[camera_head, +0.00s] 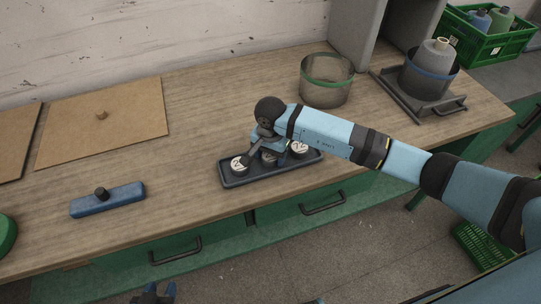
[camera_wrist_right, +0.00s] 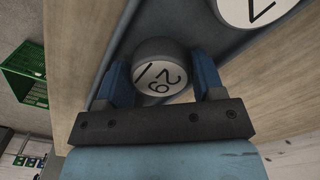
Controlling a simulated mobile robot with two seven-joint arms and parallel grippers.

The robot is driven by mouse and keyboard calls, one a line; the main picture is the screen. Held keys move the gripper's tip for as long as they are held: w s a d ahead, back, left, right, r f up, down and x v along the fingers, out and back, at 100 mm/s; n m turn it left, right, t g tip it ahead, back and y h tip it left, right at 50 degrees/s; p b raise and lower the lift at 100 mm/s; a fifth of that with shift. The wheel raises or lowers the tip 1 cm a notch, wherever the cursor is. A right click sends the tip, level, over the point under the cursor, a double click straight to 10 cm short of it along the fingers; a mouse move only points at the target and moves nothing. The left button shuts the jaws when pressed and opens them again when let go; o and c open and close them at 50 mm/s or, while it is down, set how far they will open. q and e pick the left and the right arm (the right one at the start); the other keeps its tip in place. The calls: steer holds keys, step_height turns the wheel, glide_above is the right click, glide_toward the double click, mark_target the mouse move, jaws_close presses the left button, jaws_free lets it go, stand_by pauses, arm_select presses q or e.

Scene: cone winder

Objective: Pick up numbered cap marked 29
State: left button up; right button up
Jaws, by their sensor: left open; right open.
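A dark tray (camera_head: 229,182) on the wooden bench holds round dark caps with white numbered tops: a left cap (camera_head: 239,164), a middle cap (camera_head: 270,157) and a right cap (camera_head: 299,150). My right gripper (camera_head: 269,157) is over the middle cap, partly hiding it. In the right wrist view its open blue fingers (camera_wrist_right: 161,88) stand on either side of a cap (camera_wrist_right: 160,67), whose underlined mark looks like 29. Whether they touch it is unclear. Another cap (camera_wrist_right: 258,6) is partly in view. My left gripper (camera_head: 153,294) is at the bottom edge, below the bench, open and empty.
A blue block with a black knob (camera_head: 107,200) lies left of the tray. A green-rimmed round container (camera_head: 326,80) and a holder with a cone (camera_head: 428,78) stand right. Bare bench surrounds the tray.

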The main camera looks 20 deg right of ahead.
steer(key=shift+f, duration=0.1)
steer(key=c, duration=0.6)
steer(key=shift+o, duration=0.2)
